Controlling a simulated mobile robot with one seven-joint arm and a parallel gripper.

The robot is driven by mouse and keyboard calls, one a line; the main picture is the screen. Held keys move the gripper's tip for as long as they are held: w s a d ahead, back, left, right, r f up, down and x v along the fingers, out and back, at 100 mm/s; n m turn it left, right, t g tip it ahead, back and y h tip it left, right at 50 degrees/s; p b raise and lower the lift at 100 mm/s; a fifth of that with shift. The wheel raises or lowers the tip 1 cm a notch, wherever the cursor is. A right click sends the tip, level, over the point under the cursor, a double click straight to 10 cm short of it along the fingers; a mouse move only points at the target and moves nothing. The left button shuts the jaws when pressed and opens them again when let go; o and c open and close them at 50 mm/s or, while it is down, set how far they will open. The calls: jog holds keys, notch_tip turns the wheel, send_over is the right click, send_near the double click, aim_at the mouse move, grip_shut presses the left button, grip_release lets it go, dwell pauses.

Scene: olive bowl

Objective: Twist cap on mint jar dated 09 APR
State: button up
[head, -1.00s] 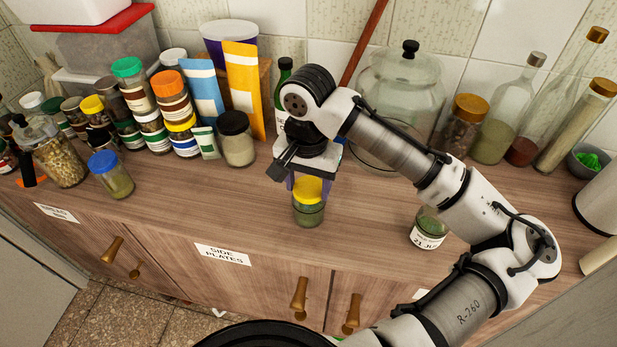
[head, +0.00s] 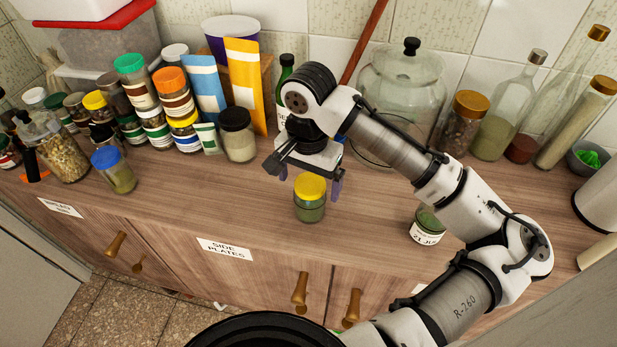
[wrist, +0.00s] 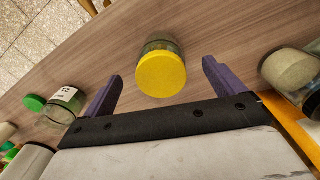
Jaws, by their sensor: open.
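A small glass jar of green herb (head: 309,212) stands upright on the counter with a yellow cap (head: 310,186) on its mouth. No date shows on its visible side. My gripper (head: 310,184) is open above and around the cap. In the wrist view the yellow cap (wrist: 161,75) lies between the two spread purple fingers, with a gap on each side. A second jar of green herb (head: 428,222), labelled "21 JUL", stands to the right, partly behind my arm. The wrist view shows it uncapped (wrist: 66,104), with a green lid (wrist: 35,103) beside it.
Several spice jars crowd the left, including a black-lidded jar (head: 237,136) and a blue-capped jar (head: 114,172). A large glass jar (head: 402,95) and bottles (head: 497,125) stand behind. The counter (head: 250,205) is clear around the yellow-capped jar.

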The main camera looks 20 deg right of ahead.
aim_at(308, 186)
jog(key=shift+o, duration=0.3)
notch_tip(308, 186, up, 4)
jog(key=p, duration=0.3)
jog(key=shift+f, duration=0.2)
jog(key=shift+r+p, duration=0.5)
jog(key=shift+r, duration=0.75)
